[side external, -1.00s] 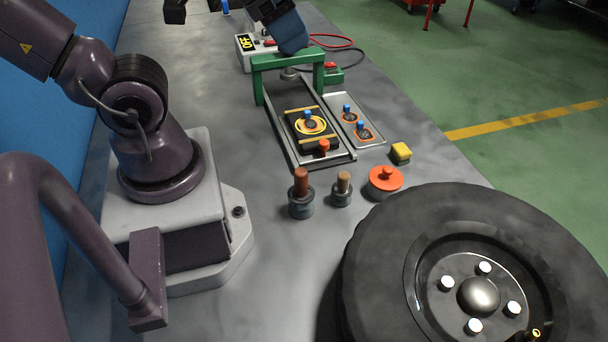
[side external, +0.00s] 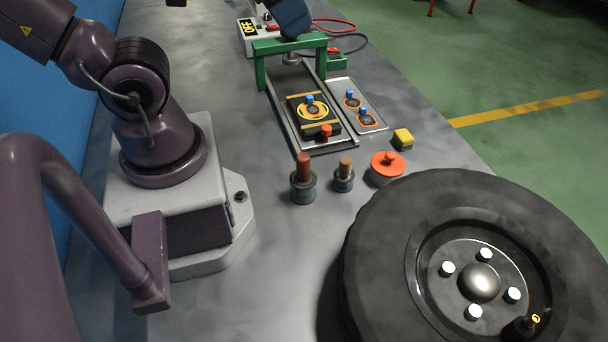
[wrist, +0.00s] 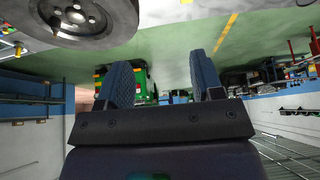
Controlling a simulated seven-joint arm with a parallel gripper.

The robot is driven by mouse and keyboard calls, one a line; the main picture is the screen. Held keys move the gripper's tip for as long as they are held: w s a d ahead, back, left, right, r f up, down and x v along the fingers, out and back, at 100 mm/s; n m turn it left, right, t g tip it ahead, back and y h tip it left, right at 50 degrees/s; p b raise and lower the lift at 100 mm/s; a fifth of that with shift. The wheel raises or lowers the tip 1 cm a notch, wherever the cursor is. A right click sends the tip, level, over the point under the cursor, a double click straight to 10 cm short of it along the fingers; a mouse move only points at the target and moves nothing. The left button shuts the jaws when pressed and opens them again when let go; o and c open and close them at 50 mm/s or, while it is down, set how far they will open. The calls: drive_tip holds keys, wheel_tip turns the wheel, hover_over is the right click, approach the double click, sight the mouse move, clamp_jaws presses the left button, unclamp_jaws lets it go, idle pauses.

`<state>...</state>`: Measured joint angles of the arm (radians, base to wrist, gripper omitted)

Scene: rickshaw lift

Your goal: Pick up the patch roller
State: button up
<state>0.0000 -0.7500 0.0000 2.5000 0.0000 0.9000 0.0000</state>
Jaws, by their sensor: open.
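Two tools with brown handles stand upright in round grey holders on the bench, a larger one (side external: 303,172) and a smaller one (side external: 344,170). Which of them is the patch roller, I cannot tell; no roller wheel shows. My gripper (wrist: 160,62) is open and empty in the wrist view, its two dark blue fingers wide apart. In the side view, what looks like one blue finger shows at the top edge, above or behind the green frame and far from the tools. The wrist view does not show the tools.
A red-orange knobbed lid (side external: 387,163), a yellow block (side external: 403,138) and a large tyre (side external: 380,235) stand close to the tools. The green frame (side external: 290,44) spans a tray track (side external: 285,110). A metal plate (side external: 375,108) holds two patches.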

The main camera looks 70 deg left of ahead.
drive_tip(key=shift+c, duration=0.3)
drive_tip(key=m+g+y, duration=0.4)
drive_tip(key=m+g, duration=0.4)
drive_tip(key=m, duration=0.4)
approach(304, 156)
drive_tip(key=shift+m, duration=0.3)
drive_tip(key=x, duration=1.2)
drive_tip(key=shift+f, duration=0.2)
drive_tip(key=c, duration=1)
drive_tip(key=shift+r, duration=0.1)
